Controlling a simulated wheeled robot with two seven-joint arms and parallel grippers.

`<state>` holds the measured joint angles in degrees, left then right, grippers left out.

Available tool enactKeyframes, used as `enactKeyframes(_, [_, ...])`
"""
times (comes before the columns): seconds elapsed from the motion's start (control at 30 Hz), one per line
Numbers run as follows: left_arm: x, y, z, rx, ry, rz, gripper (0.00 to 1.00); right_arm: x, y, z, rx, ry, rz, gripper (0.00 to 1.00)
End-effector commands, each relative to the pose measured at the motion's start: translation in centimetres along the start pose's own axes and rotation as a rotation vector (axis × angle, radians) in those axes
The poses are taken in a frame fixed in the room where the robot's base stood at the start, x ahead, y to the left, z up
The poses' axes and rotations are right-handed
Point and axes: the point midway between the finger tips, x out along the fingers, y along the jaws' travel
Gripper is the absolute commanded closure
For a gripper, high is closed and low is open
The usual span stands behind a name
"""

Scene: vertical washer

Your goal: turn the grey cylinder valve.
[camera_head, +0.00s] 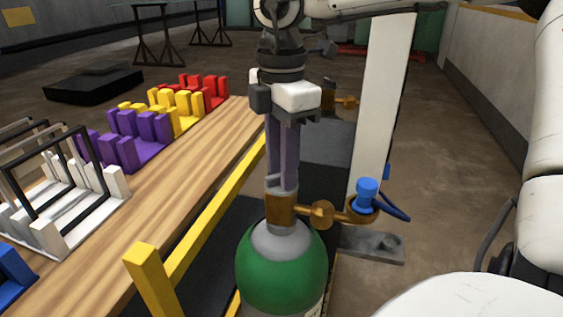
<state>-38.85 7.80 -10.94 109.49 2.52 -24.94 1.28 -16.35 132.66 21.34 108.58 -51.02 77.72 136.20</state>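The grey cylinder (285,241) stands upright in the lower middle, with a green shoulder and a grey neck. A brass valve (281,208) sits on its top, and a brass side fitting (322,212) leads right to a blue knob (367,192). My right gripper (283,186) points straight down from above. Its two long fingers are close together, with their tips right at the top of the valve. The tips hide most of the valve's top, so I cannot tell whether they grip it. My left gripper is not in view.
A wooden table (185,190) with white, purple, yellow and red racks lies left. A yellow rail (215,222) runs close beside the cylinder. A pale upright post (383,105) stands behind right, with a second brass fitting (346,101) nearby. Open floor lies right of the post.

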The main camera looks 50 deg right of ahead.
Motion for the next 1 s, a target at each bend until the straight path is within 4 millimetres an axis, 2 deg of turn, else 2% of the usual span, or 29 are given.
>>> enactKeyframes(0.07, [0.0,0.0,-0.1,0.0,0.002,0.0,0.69,0.0,0.0,0.0,0.0,0.0,0.0,0.72])
enactKeyframes(0.1, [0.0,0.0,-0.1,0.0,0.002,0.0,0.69,0.0,0.0,0.0,0.0,0.0,0.0,0.75])
enactKeyframes(0.23, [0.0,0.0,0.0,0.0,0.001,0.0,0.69,0.0,0.0,0.0,0.0,0.0,0.0,0.97])
enactKeyframes(0.27, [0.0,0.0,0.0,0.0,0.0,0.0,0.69,0.0,0.0,0.0,0.0,0.0,0.0,1.0])
enactKeyframes(0.67, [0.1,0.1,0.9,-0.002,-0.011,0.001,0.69,0.0,0.0,0.0,-0.045,-0.002,0.001,1.0])
enactKeyframes(1.0, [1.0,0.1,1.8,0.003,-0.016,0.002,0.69,0.1,0.1,0.0,-0.279,-0.002,0.002,1.0])
